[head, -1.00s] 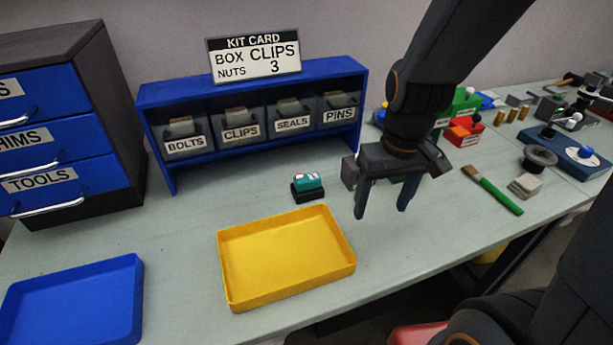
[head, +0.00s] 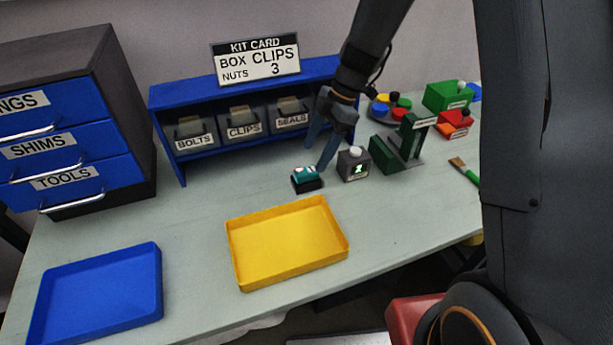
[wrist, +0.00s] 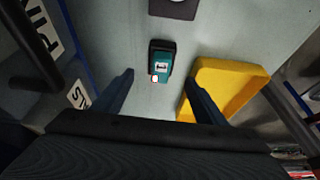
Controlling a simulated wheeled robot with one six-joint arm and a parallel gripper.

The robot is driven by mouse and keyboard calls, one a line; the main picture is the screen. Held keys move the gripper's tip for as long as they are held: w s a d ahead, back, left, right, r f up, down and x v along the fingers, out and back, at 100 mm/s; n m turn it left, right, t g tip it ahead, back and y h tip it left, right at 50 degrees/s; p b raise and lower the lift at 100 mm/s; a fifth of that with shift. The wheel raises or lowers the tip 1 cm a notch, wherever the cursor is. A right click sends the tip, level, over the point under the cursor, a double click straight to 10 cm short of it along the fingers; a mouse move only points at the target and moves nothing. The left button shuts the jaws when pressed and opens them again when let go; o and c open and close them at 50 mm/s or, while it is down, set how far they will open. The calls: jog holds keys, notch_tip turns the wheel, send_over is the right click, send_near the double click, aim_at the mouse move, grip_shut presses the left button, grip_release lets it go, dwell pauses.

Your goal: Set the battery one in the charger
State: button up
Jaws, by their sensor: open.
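A small teal block (head: 306,173) with a white label sits on or in a black base (head: 308,185) on the bench, behind the yellow tray. The wrist view shows the teal block (wrist: 159,74) with a red-and-white spot at its near end and black at its far end. I cannot tell for certain whether this is the battery or a battery in its charger. My gripper (head: 318,155) is open and empty, just above and behind it. In the wrist view, the fingers (wrist: 158,88) spread to either side of the block's near end, apart from it.
A dark box (head: 353,165) with a white knob and lit digit stands close right of the teal block. A dark green stand (head: 402,146) is beyond it. The yellow tray (head: 240,277) lies in front, the blue bin shelf (head: 168,149) behind. Bench between blue tray (head: 154,290) and shelf is clear.

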aim_at(307, 170)
jog(key=shift+a+f, duration=0.3)
jog(key=shift+f, duration=0.25)
jog(key=shift+b+x, duration=0.45)
jog(key=shift+x, duration=0.35)
jog(key=shift+s+a+f, duration=0.1)
jog(key=shift+s+f, duration=0.2)
jog(key=shift+f, duration=0.2)
jog(key=shift+s+a+f, duration=0.1)
jog(key=shift+s+f, duration=0.2)
jog(key=shift+f, duration=0.2)
jog(key=a+f, duration=0.1)
jog(key=f+b, duration=0.1)
jog(key=f, duration=0.1)
jog(key=shift+w+a, duration=0.25)
jog(key=shift+a, duration=0.15)
jog(key=shift+s+d+r, duration=0.1)
jog(key=shift+d, duration=0.1)
jog(key=c, duration=1.4)
jog(key=shift+r, duration=0.1)
jog(key=shift+c, duration=0.6)
jog(key=shift+r, duration=0.1)
